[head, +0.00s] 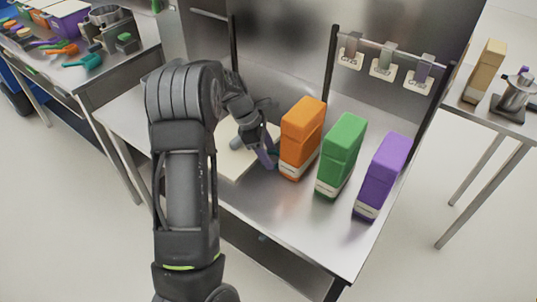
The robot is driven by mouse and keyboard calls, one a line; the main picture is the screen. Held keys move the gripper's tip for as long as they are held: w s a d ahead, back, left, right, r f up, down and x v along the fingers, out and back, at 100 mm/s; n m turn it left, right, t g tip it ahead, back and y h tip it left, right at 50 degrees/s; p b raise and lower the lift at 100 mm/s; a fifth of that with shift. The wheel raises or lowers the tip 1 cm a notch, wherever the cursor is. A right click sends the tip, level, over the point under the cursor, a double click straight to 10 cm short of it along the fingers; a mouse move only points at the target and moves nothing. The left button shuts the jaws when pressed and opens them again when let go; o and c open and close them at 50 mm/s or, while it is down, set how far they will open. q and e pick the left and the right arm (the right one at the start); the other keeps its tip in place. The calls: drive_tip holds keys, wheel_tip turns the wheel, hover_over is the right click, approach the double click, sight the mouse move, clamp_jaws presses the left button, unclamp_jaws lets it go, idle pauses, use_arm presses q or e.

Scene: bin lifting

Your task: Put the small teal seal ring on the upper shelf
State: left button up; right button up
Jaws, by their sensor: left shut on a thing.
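My left gripper (259,150) is low over the steel workbench, just left of the orange box. It is shut, with a small teal bit (274,154) showing at its fingertips beside the orange box; this looks like the seal ring, mostly hidden by the fingers. A purple-grey piece hangs at the gripper, and I cannot tell if it is a finger. I cannot make out a separate upper shelf; the steel worktop (262,205) has a tall back panel. My right gripper is not in view.
Orange (303,130), green (341,155) and purple (383,177) boxes stand in a row on the worktop. A pale board (232,165) lies under my gripper. Tagged hooks hang from a rail (388,47). Side tables stand left and right. The front worktop is clear.

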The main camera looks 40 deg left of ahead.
use_arm(q)
drive_tip(key=shift+f, duration=0.4)
drive_tip(key=shift+f, duration=0.15)
drive_tip(key=o, duration=1.1)
drive_tip(key=shift+c, duration=0.2)
drive_tip(key=v, duration=1.2)
drive_tip(key=shift+b, duration=0.3)
drive_tip(key=shift+d, duration=0.1)
drive_tip(key=shift+c, duration=0.3)
